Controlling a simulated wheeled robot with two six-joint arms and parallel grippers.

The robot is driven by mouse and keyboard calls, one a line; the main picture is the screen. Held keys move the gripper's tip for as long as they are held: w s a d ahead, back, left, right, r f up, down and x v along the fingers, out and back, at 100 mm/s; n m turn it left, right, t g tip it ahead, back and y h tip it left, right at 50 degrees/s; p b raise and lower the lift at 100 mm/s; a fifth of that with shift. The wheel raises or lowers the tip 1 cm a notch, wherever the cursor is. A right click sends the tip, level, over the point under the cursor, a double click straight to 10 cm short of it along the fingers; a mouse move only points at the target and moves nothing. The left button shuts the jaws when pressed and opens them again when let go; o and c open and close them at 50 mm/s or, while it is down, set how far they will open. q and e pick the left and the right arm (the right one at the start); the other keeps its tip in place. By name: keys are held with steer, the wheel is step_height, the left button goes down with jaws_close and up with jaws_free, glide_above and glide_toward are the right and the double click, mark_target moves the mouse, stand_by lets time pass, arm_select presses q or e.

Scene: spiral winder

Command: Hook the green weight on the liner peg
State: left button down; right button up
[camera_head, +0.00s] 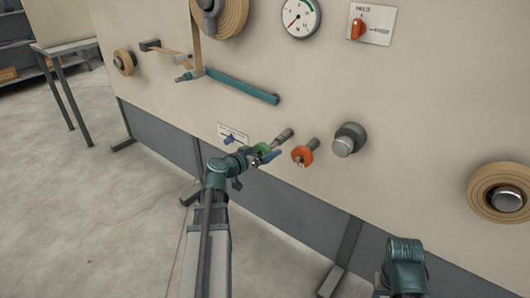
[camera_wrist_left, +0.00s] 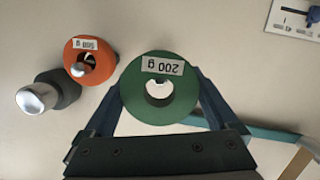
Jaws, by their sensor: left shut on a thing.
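The green weight (camera_wrist_left: 133,92) is a ring with a label reading 200 g, upside down in the left wrist view. My left gripper (camera_head: 264,154) is shut on it, one blue finger on each side. In the head view the green weight (camera_head: 262,149) is small and partly hidden by the gripper, in front of the panel. A grey peg (camera_head: 284,136) sticks out just behind and right of it. I cannot tell which peg is the liner peg.
An orange weight (camera_head: 302,155) hangs on a peg right of my left gripper, with a grey knob (camera_head: 349,139) beyond. A teal bar (camera_head: 240,87) with tape is above. A small plate with a blue lever (camera_head: 230,138) is close left. My right arm (camera_head: 405,268) is lower right.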

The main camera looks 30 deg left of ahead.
mark_target(278, 143)
arm_select(q)
steer(key=shift+r+x, duration=0.25)
steer(key=shift+x, duration=0.85)
steer(key=shift+r+x, duration=0.2)
steer(key=shift+x, duration=0.85)
steer(key=shift+r+x, duration=0.25)
steer(key=shift+x, duration=0.85)
steer(key=shift+w+a+f, duration=0.1)
steer(key=shift+w+f, duration=0.1)
steer(key=shift+w, duration=0.25)
jaws_free()
steer(key=p+v, duration=0.2)
steer(key=v, duration=1.1)
steer(key=shift+s+p, duration=0.3)
steer(key=shift+s, duration=0.1)
steer(key=shift+r, duration=0.1)
